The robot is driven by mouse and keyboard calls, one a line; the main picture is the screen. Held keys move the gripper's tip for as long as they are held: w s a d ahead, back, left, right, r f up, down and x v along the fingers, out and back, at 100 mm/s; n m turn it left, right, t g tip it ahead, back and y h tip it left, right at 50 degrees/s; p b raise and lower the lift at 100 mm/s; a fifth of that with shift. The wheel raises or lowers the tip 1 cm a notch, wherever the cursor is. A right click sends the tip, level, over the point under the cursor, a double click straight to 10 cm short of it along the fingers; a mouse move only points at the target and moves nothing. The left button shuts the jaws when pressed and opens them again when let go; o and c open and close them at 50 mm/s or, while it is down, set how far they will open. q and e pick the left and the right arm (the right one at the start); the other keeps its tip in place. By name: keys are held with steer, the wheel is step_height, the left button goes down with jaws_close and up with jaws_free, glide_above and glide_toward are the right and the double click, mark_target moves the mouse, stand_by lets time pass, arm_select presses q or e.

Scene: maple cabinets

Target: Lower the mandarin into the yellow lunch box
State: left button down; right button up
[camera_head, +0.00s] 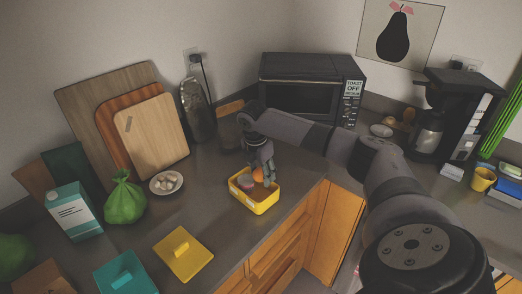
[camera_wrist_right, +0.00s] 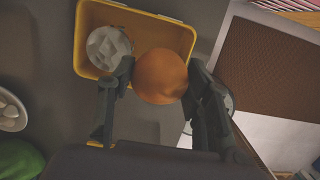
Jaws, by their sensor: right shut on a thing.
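The yellow lunch box (camera_head: 264,202) stands on the dark counter near its front edge, upright and without a lid on it. My right gripper (camera_head: 261,175) points down over the box and is shut on the orange mandarin (camera_head: 258,174). In the right wrist view the mandarin (camera_wrist_right: 161,76) sits between the two fingers, over the box (camera_wrist_right: 150,14). Whether it touches the box floor cannot be told. A pale round item (camera_wrist_right: 108,47) lies in the box beside the mandarin. My left gripper is not in view.
A yellow lid (camera_head: 190,262) and a teal lid (camera_head: 124,275) lie at the front left. A bowl of pale items (camera_head: 166,183), a green bag (camera_head: 124,204) and a carton (camera_head: 72,212) stand left. A microwave (camera_head: 308,92) is behind. The counter between bowl and box is clear.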

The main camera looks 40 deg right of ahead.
mark_target(259, 170)
stand_by(0.3)
steer(key=shift+f+b, duration=0.7)
steer(key=shift+f, duration=1.95)
steer(key=o, duration=1.3)
steer(key=r, duration=0.4)
steer(key=a+r, duration=0.1)
steer(key=r, duration=0.7)
steer(key=shift+a, duration=0.4)
